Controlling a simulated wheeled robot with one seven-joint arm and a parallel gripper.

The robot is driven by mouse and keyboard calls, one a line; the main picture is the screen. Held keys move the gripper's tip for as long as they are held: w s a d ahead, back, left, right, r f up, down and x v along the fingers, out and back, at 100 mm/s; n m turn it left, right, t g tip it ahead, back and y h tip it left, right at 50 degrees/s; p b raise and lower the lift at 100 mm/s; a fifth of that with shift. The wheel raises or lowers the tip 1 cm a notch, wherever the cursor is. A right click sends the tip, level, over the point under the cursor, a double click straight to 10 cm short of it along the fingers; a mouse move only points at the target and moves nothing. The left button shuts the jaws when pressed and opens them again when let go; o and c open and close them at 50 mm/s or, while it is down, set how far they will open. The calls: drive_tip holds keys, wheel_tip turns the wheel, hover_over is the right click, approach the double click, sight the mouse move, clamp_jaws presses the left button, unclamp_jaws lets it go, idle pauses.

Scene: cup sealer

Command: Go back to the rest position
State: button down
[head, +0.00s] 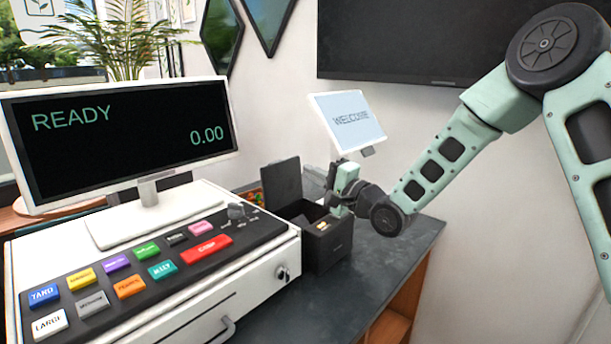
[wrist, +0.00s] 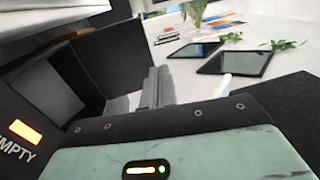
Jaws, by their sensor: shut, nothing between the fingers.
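My gripper (head: 340,192) is above the right side of a small black box on the dark counter, with the arm reaching in from the right. In the wrist view its grey fingers (wrist: 152,88) are together, with nothing seen between them. In the wrist view, a dark box front at the left carries the word EMPTY and a lit orange panel (wrist: 25,131). Whether the gripper touches the box is unclear.
A cash register (head: 265,262) with coloured keys and a READY screen (head: 120,130) stands left of the box. A white WELCOME display (head: 348,121) is behind the gripper. The counter (head: 400,250) is bare right of the box. Two dark tablets (wrist: 233,63) show in the wrist view.

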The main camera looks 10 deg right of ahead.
drive_tip(key=s+d+f+n+g+h+b, duration=0.1)
drive_tip(key=s+d+f+n+g+h, duration=0.5)
drive_tip(key=s+d+f+h, duration=0.4)
drive_tip(key=s+d+f+n+g+h, duration=0.1)
drive_tip(key=s+d+n+g, duration=0.15)
drive_tip(key=s, duration=0.55)
drive_tip(key=s+d+f+n+g, duration=0.15)
drive_tip(key=s+g, duration=0.25)
drive_tip(key=s, duration=0.4)
drive_tip(key=s+a+r+n+g, duration=0.1)
drive_tip(key=s+a+n, duration=0.3)
drive_tip(key=s+a, duration=0.4)
drive_tip(key=s+a+r+n+g, duration=0.1)
drive_tip(key=s+a+n+g, duration=0.1)
drive_tip(key=s+a+n, duration=0.3)
drive_tip(key=s+a, duration=0.3)
drive_tip(key=a, duration=0.2)
drive_tip(key=shift+r+g+y, duration=0.3)
drive_tip(key=shift+g, duration=0.05)
